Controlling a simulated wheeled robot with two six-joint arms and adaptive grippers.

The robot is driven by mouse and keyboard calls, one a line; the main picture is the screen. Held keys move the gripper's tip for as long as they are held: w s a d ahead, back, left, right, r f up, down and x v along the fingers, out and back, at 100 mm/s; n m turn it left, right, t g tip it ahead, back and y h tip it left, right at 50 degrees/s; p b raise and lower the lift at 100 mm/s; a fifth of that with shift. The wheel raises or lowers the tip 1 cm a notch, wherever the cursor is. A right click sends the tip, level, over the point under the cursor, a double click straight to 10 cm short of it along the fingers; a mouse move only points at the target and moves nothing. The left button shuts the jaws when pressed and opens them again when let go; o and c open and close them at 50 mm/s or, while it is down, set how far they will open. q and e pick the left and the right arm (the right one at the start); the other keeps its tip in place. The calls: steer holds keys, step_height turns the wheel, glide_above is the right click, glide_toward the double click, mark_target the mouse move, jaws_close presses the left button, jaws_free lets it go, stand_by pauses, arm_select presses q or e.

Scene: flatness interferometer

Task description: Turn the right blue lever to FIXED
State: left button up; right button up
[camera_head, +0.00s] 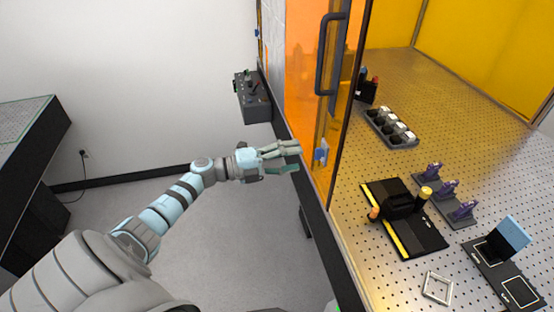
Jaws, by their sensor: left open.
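A small blue lever (321,155) sits on the lower edge of the orange door panel (310,70), right of my left gripper. Another small blue part (258,33) shows at the far left end of the enclosure. No FIXED marking can be read, and the lever's exact setting is unclear. My left gripper (297,158) is open and empty, with its fingers pointing right towards the nearer blue lever. A short gap seems to lie between fingertips and lever. My right gripper is not in view.
A dark handle (329,60) stands upright on the door. A grey control box (252,97) is mounted on the table's side. The perforated table (440,90) holds a black-and-yellow fixture (415,235), purple mounts (448,188) and a tray (391,128). Floor (225,240) below my arm is clear.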

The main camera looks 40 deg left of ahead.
arm_select(q)
steer(key=v, duration=0.6)
steer(key=shift+s+a, duration=0.15)
steer(key=shift+s, duration=0.1)
